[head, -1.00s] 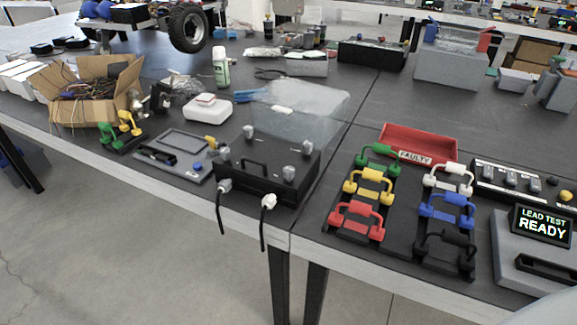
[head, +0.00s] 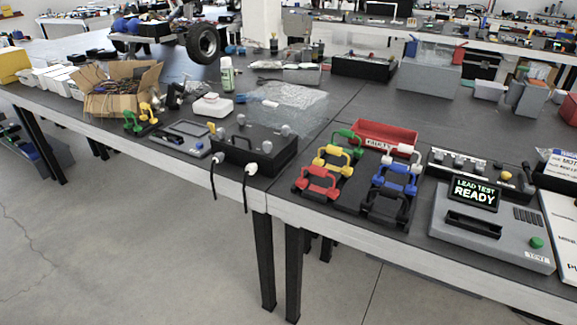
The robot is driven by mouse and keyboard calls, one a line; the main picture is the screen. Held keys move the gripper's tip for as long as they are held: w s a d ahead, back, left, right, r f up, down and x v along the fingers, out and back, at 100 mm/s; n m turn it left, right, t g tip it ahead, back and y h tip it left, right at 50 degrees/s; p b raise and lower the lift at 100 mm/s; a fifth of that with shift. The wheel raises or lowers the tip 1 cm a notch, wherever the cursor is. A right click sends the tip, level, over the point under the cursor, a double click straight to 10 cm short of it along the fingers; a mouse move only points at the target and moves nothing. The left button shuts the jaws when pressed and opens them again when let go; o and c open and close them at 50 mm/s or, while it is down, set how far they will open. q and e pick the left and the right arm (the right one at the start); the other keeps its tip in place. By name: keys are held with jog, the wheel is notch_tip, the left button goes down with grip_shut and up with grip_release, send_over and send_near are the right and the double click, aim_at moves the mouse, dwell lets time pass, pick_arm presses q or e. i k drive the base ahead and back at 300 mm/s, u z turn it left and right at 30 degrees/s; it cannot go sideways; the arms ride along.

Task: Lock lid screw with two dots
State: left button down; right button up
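A black box (head: 240,155) stands near the front edge of the table, left of the table seam. Several silver screw knobs stand on its top, including a front-right one (head: 267,147) and a right one (head: 286,130). Dots on the screws are too small to make out. A clear, film-like sheet or lid (head: 290,100) lies or leans behind the box; I cannot tell whether it is attached. Two white plugs, one of them at the right (head: 250,168), hang on the box front with black cables. Neither of my grippers is in view.
A grey panel device (head: 185,136) and a cardboard box (head: 118,100) stand to the left. To the right are coloured lead handles on a black rack (head: 345,185), a red bin (head: 400,137) and a grey lead tester (head: 480,225). Open floor lies in front.

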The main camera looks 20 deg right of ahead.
aim_at(267, 145)
jog(key=u, duration=0.4)
jog(key=k, duration=0.25)
jog(key=z, duration=1.3)
jog(key=i, duration=0.65)
jog(key=u, duration=0.3)
